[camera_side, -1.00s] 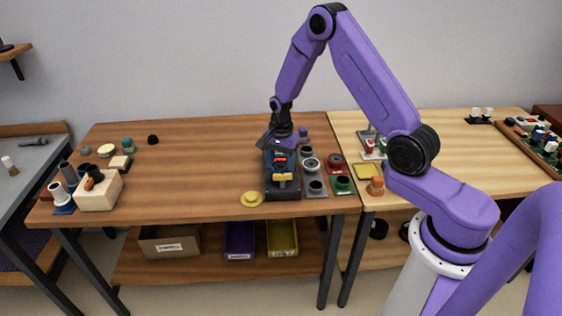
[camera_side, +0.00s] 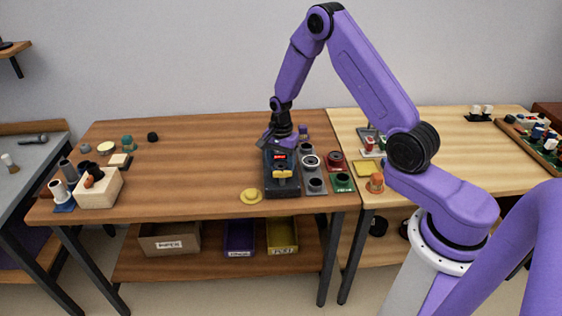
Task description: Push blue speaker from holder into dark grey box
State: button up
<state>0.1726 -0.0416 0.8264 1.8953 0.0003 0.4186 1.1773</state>
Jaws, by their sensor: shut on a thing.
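The dark grey box (camera_side: 269,183) stands near the right end of the brown table, with a small red display and a yellow part (camera_side: 282,173) on its top. My gripper (camera_side: 279,145) points down at the far end of this box, low over it. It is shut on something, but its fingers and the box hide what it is. I cannot make out a blue speaker or its holder for certain; they are too small or hidden behind my gripper.
Grey, red and green round-socket blocks (camera_side: 311,163) stand close to the right of the box. A yellow disc (camera_side: 251,196) lies at its front left. A wooden block (camera_side: 101,190) and small parts are at far left. The table's middle is clear.

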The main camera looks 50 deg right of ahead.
jog(key=shift+r, duration=2.45)
jog(key=shift+s+a+r+n, duration=0.3)
jog(key=shift+n, duration=0.2)
jog(key=s+a+r+n, duration=0.3)
jog(key=s+n, duration=0.2)
jog(key=n, duration=0.2)
jog(key=s+a+r+n, duration=0.2)
jog(key=s+a+n, duration=0.1)
jog(key=s+n, duration=0.35)
jog(key=w+d+f, duration=0.1)
jog(key=w+d, duration=0.1)
jog(key=w, duration=0.2)
jog(key=w+d+f, duration=0.2)
jog(key=w, duration=0.2)
jog(key=w+d+f, duration=0.2)
jog(key=w, duration=0.2)
jog(key=shift+d, duration=0.25)
jog(key=shift+f, duration=1.65)
